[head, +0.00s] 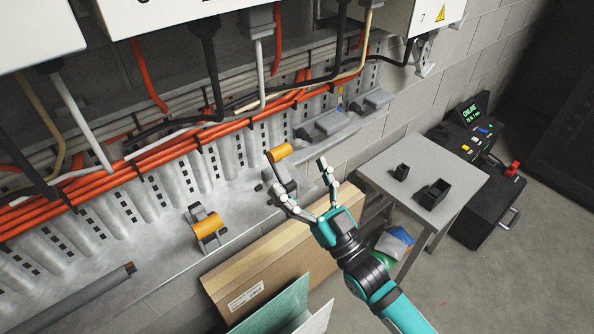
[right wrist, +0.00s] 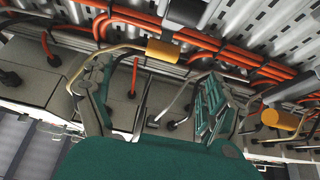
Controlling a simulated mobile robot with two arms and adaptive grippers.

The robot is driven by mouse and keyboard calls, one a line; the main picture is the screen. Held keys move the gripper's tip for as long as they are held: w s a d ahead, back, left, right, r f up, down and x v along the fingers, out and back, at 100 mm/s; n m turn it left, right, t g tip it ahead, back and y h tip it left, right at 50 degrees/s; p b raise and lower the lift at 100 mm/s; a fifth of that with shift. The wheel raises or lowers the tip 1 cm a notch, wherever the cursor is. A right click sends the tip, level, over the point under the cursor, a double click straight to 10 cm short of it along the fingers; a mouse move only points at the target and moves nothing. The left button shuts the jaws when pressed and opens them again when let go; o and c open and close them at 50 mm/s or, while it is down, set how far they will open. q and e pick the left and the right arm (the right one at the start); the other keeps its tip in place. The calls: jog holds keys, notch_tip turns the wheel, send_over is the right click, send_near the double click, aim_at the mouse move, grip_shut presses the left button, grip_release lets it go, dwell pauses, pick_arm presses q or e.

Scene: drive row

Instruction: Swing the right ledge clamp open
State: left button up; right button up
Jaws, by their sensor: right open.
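The right ledge clamp has an orange grip (head: 279,153) on a grey metal arm, standing above its base on the grey ledge. My right gripper (head: 300,175) is open and empty, with its fingers spread just in front of this clamp, and partly hides its base. In the right wrist view an orange grip (right wrist: 162,50) shows beyond the gap between the open fingers (right wrist: 153,78), apart from both. A second orange-gripped clamp (head: 207,226) sits further left on the ledge; an orange grip also shows at right in the wrist view (right wrist: 281,119). My left gripper is not in view.
Orange, black and white cables (head: 150,150) run along the slotted tray above the ledge. A cardboard box (head: 262,250) stands below the ledge. A grey table (head: 452,180) with two small black boxes stands to the right. Open floor lies at lower right.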

jog(key=v, duration=1)
jog(key=shift+s, duration=0.1)
